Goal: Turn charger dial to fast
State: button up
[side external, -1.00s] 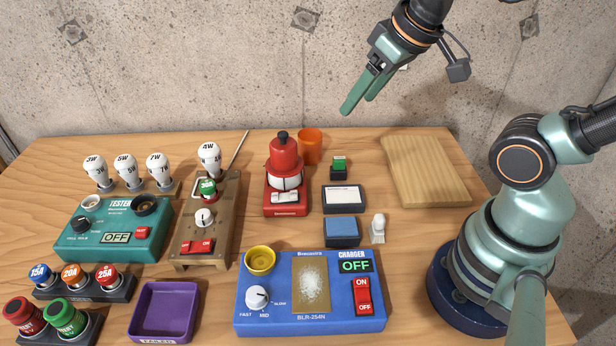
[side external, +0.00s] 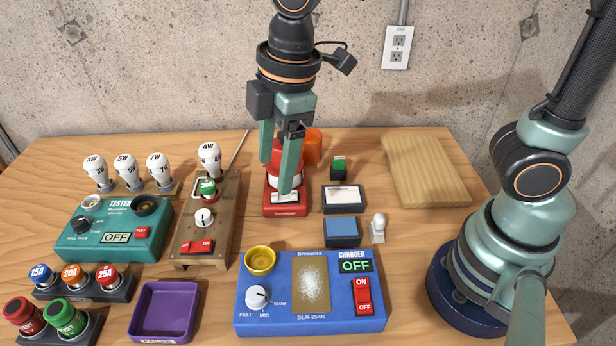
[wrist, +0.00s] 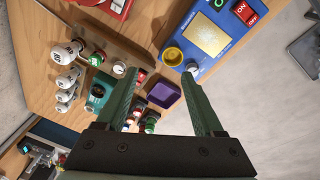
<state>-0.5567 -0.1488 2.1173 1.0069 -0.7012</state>
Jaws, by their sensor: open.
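The blue charger (side external: 280,272) sits at the front of the table, its display reading OFF. Its white dial (side external: 257,297) is at its lower left, among the labels FAST, MID and SLOW; I cannot tell surely which the pointer faces. In the wrist view, the charger (wrist: 216,62) and dial (wrist: 192,67) show at the upper right, beyond my right finger. The gripper is apart from the dial.
A yellow cup (side external: 260,259) stands at the charger's back left corner, close to the dial. A red rocker switch (side external: 363,297) is on its right side. A purple tray (side external: 165,311) is to the left.

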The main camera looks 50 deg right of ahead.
aim_at(256, 293)
jog(key=s+a+f+n+g+h, duration=0.15)
jog(key=s+a+f+n, duration=0.25)
jog(key=a+n, duration=0.45)
jog(key=shift+m+y, duration=0.25)
jog(key=shift+m, duration=0.3)
jog(key=f, duration=0.8)
jog(key=a+f, duration=0.1)
jog(key=f, duration=0.3)
jog(key=shift+s+a+f, duration=0.1)
jog(key=shift+f, duration=0.05)
grip_shut()
